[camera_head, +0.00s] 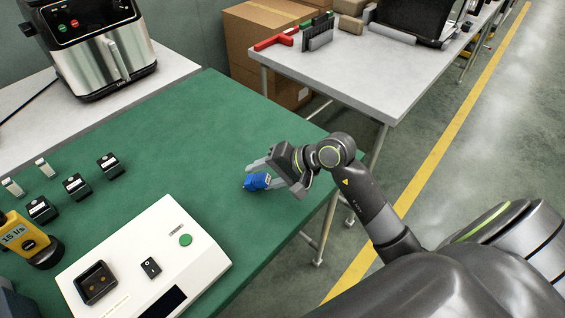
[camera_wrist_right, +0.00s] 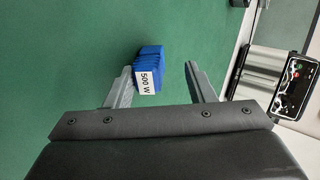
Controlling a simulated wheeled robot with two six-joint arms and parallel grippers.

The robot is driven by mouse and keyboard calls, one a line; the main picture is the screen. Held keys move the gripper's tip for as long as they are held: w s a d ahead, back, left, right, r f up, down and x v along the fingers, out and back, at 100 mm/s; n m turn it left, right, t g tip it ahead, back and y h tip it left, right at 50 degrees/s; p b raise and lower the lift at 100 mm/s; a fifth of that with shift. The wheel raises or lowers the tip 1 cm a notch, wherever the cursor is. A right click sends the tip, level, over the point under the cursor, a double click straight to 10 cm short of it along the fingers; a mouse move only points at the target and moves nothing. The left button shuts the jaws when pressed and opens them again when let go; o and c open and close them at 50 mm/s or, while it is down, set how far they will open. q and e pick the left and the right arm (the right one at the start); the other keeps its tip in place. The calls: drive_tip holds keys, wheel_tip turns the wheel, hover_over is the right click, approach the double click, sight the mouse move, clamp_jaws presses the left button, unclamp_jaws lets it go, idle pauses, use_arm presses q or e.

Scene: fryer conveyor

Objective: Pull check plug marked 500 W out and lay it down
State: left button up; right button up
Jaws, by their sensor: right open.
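The blue check plug with a white label reading 500 W (camera_wrist_right: 149,70) lies on the green mat near its right edge. It also shows in the head view (camera_head: 257,181). My right gripper (camera_head: 256,174) is open at the plug, with a finger to either side of its region. In the right wrist view the plug is close to the left finger, and a gap separates it from the right finger (camera_wrist_right: 200,82). I cannot tell whether the left finger touches it. The white tester box (camera_head: 205,235) has an empty dark socket (camera_head: 97,283). My left gripper is not in view.
Several black labelled plugs (camera_head: 76,186) and two small pale pieces (camera_head: 44,167) stand on the mat at left. A yellow handheld meter (camera_head: 22,238) is at far left. An air fryer (camera_head: 95,45) stands behind. The mat's middle is clear.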

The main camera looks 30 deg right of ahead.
drive_tip(key=v, duration=1.7)
drive_tip(key=shift+r, duration=0.1)
